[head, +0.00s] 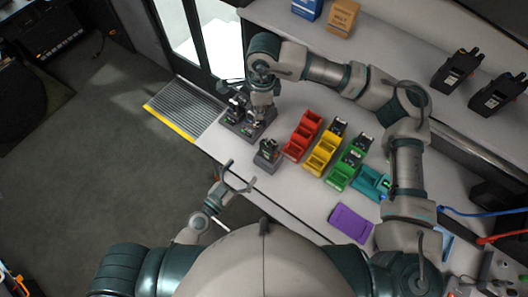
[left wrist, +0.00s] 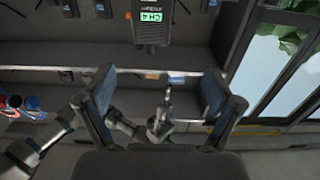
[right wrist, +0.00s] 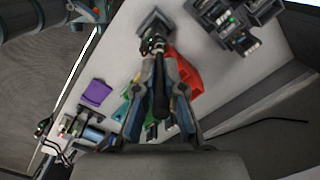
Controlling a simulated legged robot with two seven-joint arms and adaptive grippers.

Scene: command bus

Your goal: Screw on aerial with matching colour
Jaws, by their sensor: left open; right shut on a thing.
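My right gripper (head: 262,108) hangs over the bench near the dock in the head view. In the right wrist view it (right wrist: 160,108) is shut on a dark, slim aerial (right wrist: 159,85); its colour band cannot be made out. A handheld radio (head: 267,150) stands in a single stand (head: 268,162) on the bench. The radio (right wrist: 153,42) shows just beyond the aerial in the right wrist view; whether they touch is unclear. My left gripper (head: 238,179) is open and empty, left of the stand. A radio with a green CH4 display (left wrist: 151,18) shows in the left wrist view.
A dock (head: 240,127) with several radios stands behind the stand. Red (head: 303,135), yellow (head: 318,161), green (head: 340,178) and teal (head: 370,184) bins line the bench. A purple mat (head: 351,223) lies near the front edge. Two radios (head: 457,70) stand on the right.

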